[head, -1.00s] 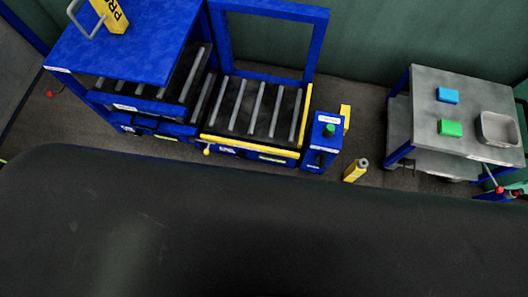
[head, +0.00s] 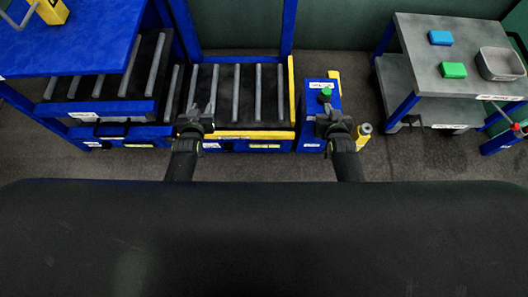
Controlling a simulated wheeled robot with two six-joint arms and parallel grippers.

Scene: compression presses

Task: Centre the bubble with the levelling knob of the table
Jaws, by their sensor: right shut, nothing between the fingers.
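The roller table (head: 236,93) is blue with grey rollers and a yellow front edge. No bubble can be made out. A small yellow knob under its front edge, seen earlier, is hidden now, around where my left gripper is. My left gripper (head: 195,118) is in front of the table's left front edge; whether its jaws are open is unclear. My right gripper (head: 335,118) is shut and empty in front of the blue control box (head: 308,135), beside its green button (head: 325,94). It covers part of the box's front. I cannot tell whether either gripper touches anything.
A blue press top (head: 85,35) stands at the left. A grey side table (head: 425,75) at the right holds a blue block (head: 440,38), a green block (head: 453,70) and a grey tray (head: 485,66). A yellow bottle (head: 364,136) stands right of the box. Floor between is clear.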

